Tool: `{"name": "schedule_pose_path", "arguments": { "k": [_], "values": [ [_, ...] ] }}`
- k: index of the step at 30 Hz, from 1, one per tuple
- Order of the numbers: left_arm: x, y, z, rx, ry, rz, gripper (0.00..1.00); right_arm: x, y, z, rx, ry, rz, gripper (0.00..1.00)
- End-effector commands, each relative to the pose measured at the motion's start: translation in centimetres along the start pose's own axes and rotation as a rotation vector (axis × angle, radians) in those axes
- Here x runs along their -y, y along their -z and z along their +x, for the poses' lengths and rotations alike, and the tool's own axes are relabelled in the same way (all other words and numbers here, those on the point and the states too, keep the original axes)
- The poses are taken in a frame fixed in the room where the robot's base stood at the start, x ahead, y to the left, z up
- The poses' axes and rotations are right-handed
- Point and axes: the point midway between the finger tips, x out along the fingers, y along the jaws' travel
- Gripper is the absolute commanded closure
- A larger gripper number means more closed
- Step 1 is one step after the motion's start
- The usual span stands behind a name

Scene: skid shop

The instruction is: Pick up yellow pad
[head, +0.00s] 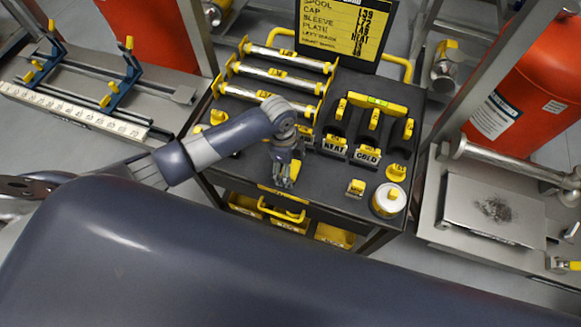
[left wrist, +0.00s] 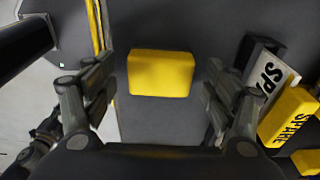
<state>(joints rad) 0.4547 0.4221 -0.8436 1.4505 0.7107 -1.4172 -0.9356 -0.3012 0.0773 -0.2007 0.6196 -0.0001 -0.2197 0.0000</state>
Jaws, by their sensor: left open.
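The yellow pad (left wrist: 160,74) is a plain block with rounded edges, lying on the dark cart top in the left wrist view. My left gripper (left wrist: 160,88) is open, with one finger on each side of the pad in the picture and visible gaps on both sides. I cannot tell how far above the pad the fingers are. In the head view my left gripper (head: 287,178) points down over the front part of the cart top (head: 325,190). It mostly hides the pad there. My right gripper is not in view.
A yellow block marked SPARE (left wrist: 290,114) and a labelled dark block (left wrist: 265,70) stand right of the pad. The cart also holds metal rollers (head: 268,76), labelled blocks (head: 367,156) and a white round container (head: 388,200). A sign (head: 345,30) stands behind.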

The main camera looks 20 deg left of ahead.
Motion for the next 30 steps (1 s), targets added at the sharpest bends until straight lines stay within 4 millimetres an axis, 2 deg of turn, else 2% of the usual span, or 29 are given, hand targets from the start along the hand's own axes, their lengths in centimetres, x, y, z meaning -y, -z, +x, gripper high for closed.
{"name": "schedule_pose_path", "arguments": {
  "k": [4, 11, 17, 30],
  "values": [
    [-0.01, -0.07, 0.9, 0.002, 0.001, 0.001, 0.22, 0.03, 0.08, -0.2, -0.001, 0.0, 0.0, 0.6],
    [-0.01, -0.06, 0.99, 0.002, 0.001, 0.001, 0.24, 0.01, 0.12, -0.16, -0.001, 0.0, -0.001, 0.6],
    [-0.02, -0.07, 0.98, 0.002, 0.001, 0.001, 0.69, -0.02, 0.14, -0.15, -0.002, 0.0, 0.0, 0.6],
    [0.0, -0.03, 0.76, 0.001, 0.001, 0.001, 0.69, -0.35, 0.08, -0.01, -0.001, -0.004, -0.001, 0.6]
  ]
}}
